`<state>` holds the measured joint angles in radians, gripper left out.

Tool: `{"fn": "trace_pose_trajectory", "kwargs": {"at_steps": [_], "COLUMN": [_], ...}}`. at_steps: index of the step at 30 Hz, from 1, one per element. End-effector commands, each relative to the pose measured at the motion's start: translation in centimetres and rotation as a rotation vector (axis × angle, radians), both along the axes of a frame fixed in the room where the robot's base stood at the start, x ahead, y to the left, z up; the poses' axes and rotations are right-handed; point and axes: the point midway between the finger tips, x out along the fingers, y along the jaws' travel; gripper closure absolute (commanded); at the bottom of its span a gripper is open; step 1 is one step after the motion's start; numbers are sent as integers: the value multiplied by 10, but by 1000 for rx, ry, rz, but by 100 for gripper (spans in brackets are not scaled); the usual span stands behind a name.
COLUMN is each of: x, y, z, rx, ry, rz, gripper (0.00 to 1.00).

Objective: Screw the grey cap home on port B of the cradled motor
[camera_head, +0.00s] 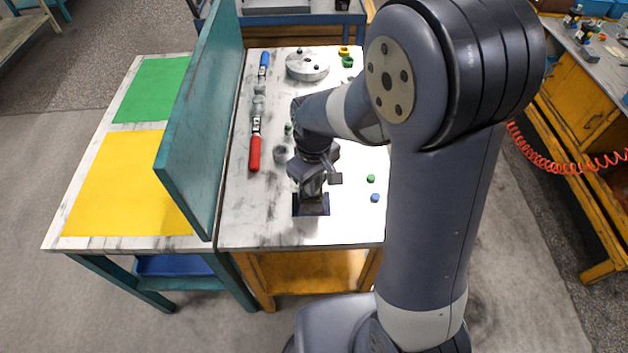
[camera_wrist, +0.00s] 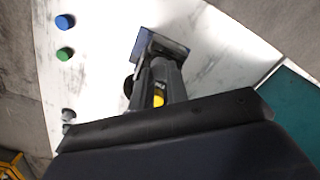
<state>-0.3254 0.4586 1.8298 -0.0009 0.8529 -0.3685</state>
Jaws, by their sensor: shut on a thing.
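The motor sits in its cradle on the white bench, mostly hidden under my gripper. The cradle's dark blue base (camera_head: 299,207) shows at the front, and also in the wrist view (camera_wrist: 177,49). My gripper (camera_head: 313,193) points down over the motor. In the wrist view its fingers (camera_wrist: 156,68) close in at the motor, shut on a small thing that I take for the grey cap. That cap and port B are hidden by the fingers, so I cannot tell how the cap sits. A yellow patch (camera_wrist: 158,99) shows between the fingers.
A green cap (camera_head: 371,179) and a blue cap (camera_head: 375,198) lie right of the cradle. A grey cup (camera_head: 281,154) and a red-handled tool (camera_head: 254,153) lie to the left. A round grey disc (camera_head: 307,66) lies behind. A tall teal panel (camera_head: 205,120) bounds the left side.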

Motion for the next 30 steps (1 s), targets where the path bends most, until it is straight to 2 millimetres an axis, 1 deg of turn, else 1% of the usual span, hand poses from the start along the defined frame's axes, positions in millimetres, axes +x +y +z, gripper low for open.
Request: {"fn": "trace_pose_trajectory", "kwargs": {"at_steps": [2,12,15,26,30], "x": [0,0,0,0,0], "y": [0,0,0,0,0], "z": [0,-1,-1,-2,-2], "rx": [0,0,0,0,0], "ry": [0,1,1,0,0], "rz": [-43,-407,-471,-498,-591], "gripper": [100,100,100,100,100]}}
